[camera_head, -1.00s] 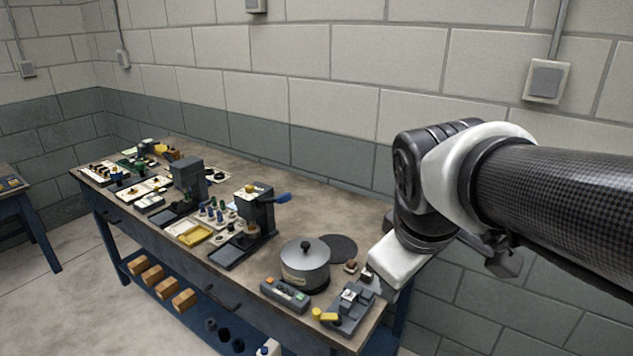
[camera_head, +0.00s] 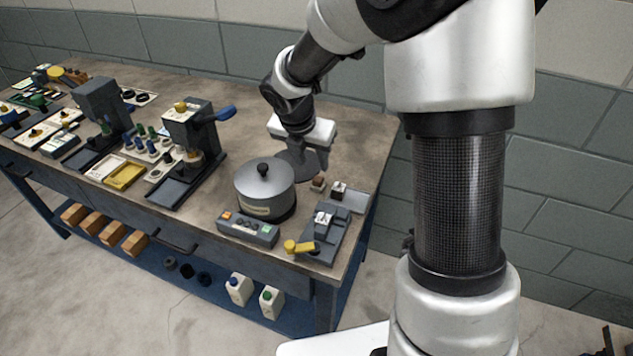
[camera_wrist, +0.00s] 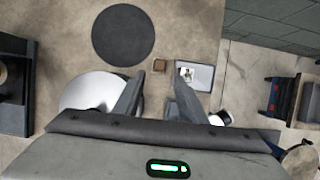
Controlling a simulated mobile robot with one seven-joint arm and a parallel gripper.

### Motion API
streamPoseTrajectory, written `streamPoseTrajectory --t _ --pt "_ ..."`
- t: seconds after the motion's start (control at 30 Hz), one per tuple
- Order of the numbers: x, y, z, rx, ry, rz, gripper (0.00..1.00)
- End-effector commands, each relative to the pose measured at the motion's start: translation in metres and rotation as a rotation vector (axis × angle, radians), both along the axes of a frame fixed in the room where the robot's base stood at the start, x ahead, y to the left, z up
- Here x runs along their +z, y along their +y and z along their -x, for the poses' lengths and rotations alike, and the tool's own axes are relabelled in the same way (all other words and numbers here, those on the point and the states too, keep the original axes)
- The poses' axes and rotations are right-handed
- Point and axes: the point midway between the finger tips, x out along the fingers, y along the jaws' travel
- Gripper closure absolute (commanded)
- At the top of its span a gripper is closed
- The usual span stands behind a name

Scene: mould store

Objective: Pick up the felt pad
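The felt pad appears to be the flat dark grey disc (camera_wrist: 123,35), lying on the bench top at the top of the wrist view, whole and uncovered there. In the head view it lies behind the round pot, partly hidden by my gripper and the pot. My gripper (camera_wrist: 157,95) is open, with a clear gap between its two fingers and nothing held. It hangs above the bench, with the disc ahead of the fingertips in the wrist view, apart from them.
The lidded metal pot (camera_head: 265,190) stands close to the disc. A small brown block (camera_wrist: 159,65) and a grey tray (camera_wrist: 207,77) lie beside it. A control box (camera_head: 248,229) sits in front. Bench presses (camera_head: 197,140) stand left. The bench behind is clear.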

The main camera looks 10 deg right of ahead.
Motion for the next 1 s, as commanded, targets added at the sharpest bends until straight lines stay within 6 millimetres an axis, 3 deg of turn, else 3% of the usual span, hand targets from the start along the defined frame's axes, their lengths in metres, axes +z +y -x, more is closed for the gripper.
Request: streamPoseTrajectory --t 0.03,0.2,0.47,0.8,1.0 --pt "-0.014 -0.002 -0.003 0.0 0.003 0.001 0.62" --pt "-0.038 -0.009 -0.012 -0.002 0.002 0.0 0.62" --pt "-0.051 -0.011 -0.017 -0.001 0.0 0.0 0.62" --pt "-0.095 -0.018 -0.027 -0.002 0.001 0.0 0.62" --pt "-0.096 -0.019 -0.029 -0.003 -0.001 -0.001 0.62"
